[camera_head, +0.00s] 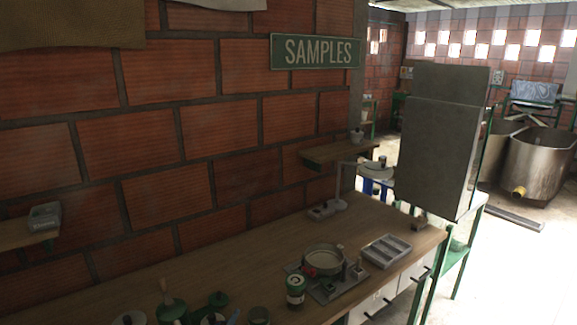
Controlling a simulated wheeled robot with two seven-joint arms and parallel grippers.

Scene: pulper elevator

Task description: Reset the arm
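Neither of my arms nor grippers can be made out in the head view. The wooden counter (130,291) runs along the brick wall, and nothing of mine shows over it. A round pan (323,260) sits on a small stove-like unit on the counter. A green jar with a pale lid (295,290) stands at its front left. A grey metal tray with compartments (386,251) lies to its right.
A large grey box-like block (437,140) stands over the counter's right end. Small green vessels (172,308) crowd the front left. A wall shelf (340,152) juts out under the SAMPLES sign (316,52). Steel tanks (537,163) stand back right; bright floor is open at lower right.

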